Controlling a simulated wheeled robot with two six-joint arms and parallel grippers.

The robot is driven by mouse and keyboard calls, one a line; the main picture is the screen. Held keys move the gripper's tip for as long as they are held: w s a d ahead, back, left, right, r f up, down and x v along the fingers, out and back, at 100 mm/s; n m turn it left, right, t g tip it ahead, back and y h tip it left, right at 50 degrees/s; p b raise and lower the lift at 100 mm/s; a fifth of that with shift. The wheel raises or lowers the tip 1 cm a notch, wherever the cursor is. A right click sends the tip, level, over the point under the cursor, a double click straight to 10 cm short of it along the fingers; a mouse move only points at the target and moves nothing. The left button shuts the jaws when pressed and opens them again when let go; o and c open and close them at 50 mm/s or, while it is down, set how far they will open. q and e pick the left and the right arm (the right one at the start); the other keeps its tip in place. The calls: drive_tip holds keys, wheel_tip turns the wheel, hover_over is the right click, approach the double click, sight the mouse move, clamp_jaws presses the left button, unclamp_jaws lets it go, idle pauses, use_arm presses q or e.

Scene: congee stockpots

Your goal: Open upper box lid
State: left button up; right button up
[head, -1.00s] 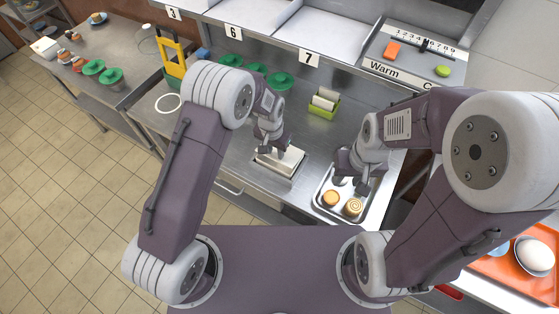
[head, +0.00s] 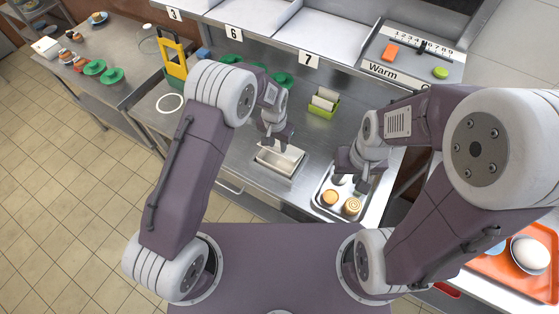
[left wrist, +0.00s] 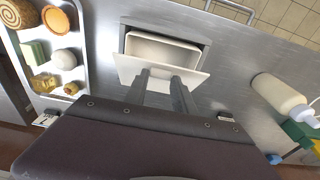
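A small white box (head: 277,164) sits in a metal-rimmed spot on the steel counter. Its pale hollow inside also shows in the left wrist view (left wrist: 165,48). A flat white lid (left wrist: 128,69) is raised and tilted along the side of the box nearest the fingers. My left gripper (left wrist: 164,76) has two fingers spread with a gap, and they overlap the lid. Whether they touch it I cannot tell. In the head view the left gripper (head: 276,142) is just above the far side of the box. My right gripper (head: 354,182) looks open over the tray, apparently empty.
A metal tray (head: 317,197) with several food pieces stands right of the box. A green holder (head: 323,106) is behind it. A pale bottle (left wrist: 282,95) lies in the left wrist view. Steel counter is free left of the box.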

use_arm(q)
drive_tip(key=shift+w, duration=0.1)
drive_tip(key=shift+w+d+r+p, duration=0.3)
drive_tip(key=shift+w+r, duration=0.1)
drive_tip(key=shift+w, duration=0.05)
drive_tip(key=shift+w+d+r, duration=0.2)
drive_tip(key=shift+w+r, duration=0.05)
drive_tip(key=shift+w, duration=0.05)
drive_tip(key=shift+w+d+r, duration=0.1)
drive_tip(key=shift+w, duration=0.15)
drive_tip(key=shift+c, duration=0.3)
